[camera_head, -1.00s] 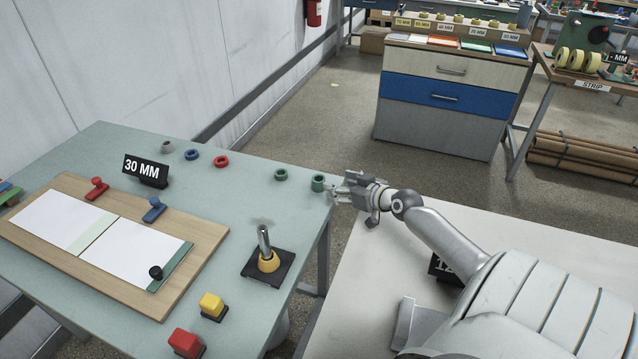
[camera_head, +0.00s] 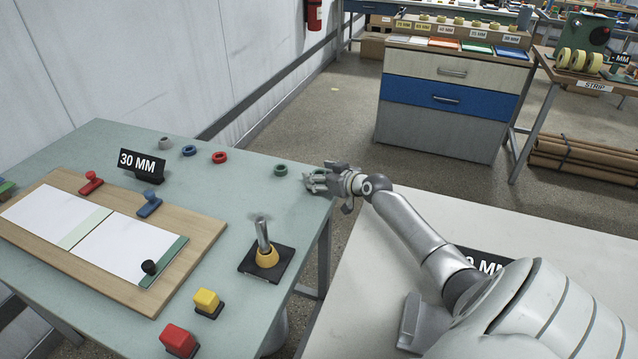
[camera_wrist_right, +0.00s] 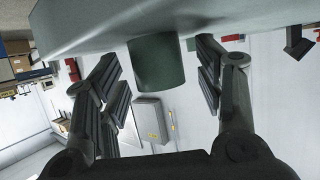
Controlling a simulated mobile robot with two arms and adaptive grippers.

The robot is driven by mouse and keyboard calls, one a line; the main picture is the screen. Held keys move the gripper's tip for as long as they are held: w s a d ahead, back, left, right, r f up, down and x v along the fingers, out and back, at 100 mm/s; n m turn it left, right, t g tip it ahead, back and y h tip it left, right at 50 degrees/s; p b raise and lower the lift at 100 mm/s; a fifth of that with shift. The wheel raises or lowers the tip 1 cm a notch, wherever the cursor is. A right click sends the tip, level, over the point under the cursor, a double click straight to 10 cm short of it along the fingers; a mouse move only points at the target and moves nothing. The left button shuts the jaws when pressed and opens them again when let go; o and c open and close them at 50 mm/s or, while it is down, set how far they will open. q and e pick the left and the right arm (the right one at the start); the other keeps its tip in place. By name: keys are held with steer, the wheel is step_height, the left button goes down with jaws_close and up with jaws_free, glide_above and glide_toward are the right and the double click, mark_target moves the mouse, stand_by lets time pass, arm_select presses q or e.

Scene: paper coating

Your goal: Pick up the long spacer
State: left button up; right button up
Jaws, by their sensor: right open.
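The long spacer is the taller dark green cylinder at the table's far right edge. In the right wrist view the long spacer (camera_wrist_right: 157,64) stands between my two spread finger pads, with gaps on both sides. In the head view my right gripper (camera_head: 319,180) is at the table's right edge and largely hides it. My right gripper is open and holds nothing. My left gripper is not in view.
Shorter rings in green (camera_head: 281,170), red (camera_head: 219,157), blue (camera_head: 189,150) and grey (camera_head: 165,141) lie to the left on the green table (camera_head: 225,200). A metal post (camera_head: 263,236) on a black base stands nearer. A 30 MM sign (camera_head: 141,163) stands behind the wooden board (camera_head: 190,248).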

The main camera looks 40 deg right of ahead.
steer(key=shift+w, duration=0.15)
steer(key=shift+c, duration=0.2)
steer(key=c, duration=1.1)
steer(key=shift+r, duration=0.1)
